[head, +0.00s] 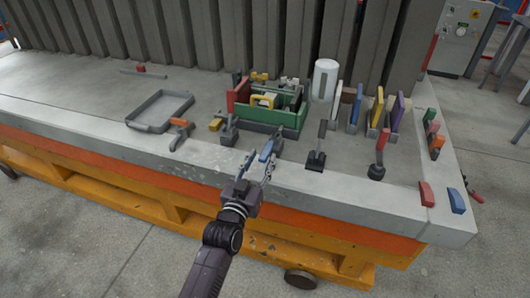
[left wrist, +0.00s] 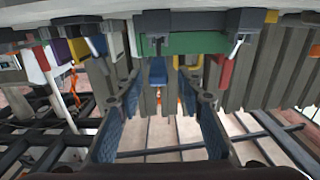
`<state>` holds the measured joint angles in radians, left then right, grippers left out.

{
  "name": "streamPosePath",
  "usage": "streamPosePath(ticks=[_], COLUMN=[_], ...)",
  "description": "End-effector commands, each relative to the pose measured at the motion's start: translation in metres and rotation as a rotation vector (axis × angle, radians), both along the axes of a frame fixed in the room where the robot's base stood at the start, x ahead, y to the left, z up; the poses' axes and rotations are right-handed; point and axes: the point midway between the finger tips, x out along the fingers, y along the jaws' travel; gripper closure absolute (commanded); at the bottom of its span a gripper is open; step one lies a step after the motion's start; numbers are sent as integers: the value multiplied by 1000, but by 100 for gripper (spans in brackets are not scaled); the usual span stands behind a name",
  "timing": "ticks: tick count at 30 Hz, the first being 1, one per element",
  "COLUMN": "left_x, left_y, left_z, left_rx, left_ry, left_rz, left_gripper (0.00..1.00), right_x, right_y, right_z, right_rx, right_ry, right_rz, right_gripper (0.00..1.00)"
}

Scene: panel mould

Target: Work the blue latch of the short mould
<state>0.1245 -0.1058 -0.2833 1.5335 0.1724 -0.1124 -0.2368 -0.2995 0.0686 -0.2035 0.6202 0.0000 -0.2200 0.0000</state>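The green mould (head: 285,117) sits near the middle of the table, with coloured pieces in and around it. It also shows in the left wrist view (left wrist: 190,43). The blue latch (head: 266,150) stands at its front side; in the left wrist view its blue handle (left wrist: 158,72) points towards me. My left gripper (head: 258,163) is open at the table's front edge, its fingertips close to the blue latch. In the left wrist view the gripper (left wrist: 160,98) has its fingers apart, with the blue handle between their tips in the picture. I cannot tell whether they touch. My right gripper is out of view.
A dark clamp (head: 317,158) and a red-handled clamp (head: 380,160) stand to the right. A grey tray (head: 133,123) and an orange-handled tool (head: 181,133) lie left. A white cylinder (head: 325,80) stands behind. The table's front left is clear.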

Motion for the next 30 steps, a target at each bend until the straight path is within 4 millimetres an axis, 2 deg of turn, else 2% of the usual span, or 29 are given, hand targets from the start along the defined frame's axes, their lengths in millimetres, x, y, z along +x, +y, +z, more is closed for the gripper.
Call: streamPosePath(ticks=[3, 9, 21, 30], left_x=[18, 36, 41, 40], left_y=[-6, -12, -13, -13], left_z=[1, 0, -1, -1], left_rx=[0, 1, 1, 1], left_ry=[1, 1, 3, 3], left_rz=[-1, 0, 0, 0], left_gripper=[65, 65, 66, 99], right_x=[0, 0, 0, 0], right_y=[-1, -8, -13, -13], right_z=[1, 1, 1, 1], right_rx=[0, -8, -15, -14], right_ry=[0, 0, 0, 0], right_rz=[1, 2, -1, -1], right_gripper=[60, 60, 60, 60])
